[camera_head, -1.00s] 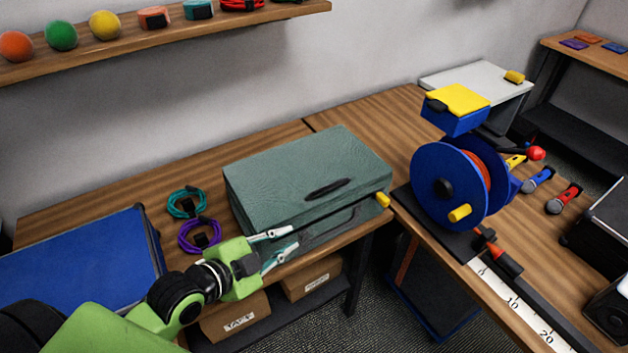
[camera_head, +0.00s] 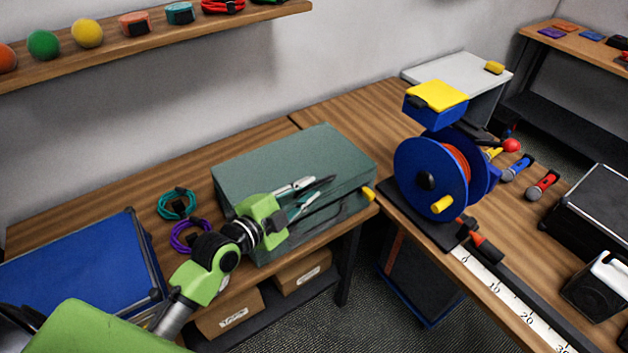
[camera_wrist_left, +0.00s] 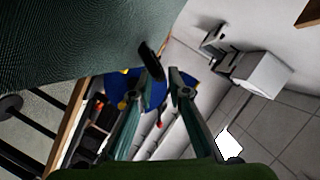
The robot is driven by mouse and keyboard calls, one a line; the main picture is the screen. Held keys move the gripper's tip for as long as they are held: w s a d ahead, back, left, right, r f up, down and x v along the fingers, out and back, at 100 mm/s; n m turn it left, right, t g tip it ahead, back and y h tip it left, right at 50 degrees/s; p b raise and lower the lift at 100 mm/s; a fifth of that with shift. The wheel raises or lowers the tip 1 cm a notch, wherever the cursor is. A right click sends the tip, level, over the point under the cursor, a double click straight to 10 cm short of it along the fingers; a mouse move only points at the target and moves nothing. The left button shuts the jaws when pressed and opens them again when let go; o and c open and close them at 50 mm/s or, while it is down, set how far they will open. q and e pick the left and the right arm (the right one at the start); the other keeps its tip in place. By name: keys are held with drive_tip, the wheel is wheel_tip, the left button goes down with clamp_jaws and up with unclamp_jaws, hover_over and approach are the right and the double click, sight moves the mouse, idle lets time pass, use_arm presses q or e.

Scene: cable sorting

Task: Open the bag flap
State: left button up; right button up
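The green bag (camera_head: 265,158) lies closed on the wooden bench, its flat flap on top. A dark pull tab on the flap's front edge is mostly behind the gripper in the head view; it shows in the left wrist view (camera_wrist_left: 150,62). My left gripper (camera_head: 309,193) is at the bag's front, fingers pointing right, near the tab. In the left wrist view its two fingers (camera_wrist_left: 157,85) are apart, with the tab just beyond the fingertips, nearer the left one. I cannot tell whether they touch. My right gripper is not in view.
A blue case (camera_head: 80,265) lies left of the bag. Teal (camera_head: 176,204) and purple (camera_head: 188,236) cable coils lie between them. A blue cable reel (camera_head: 428,178) stands to the right. Cardboard boxes (camera_head: 230,312) sit on the shelf below.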

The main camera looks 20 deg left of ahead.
use_arm(q)
drive_tip(key=shift+x, duration=1.55)
clamp_jaws()
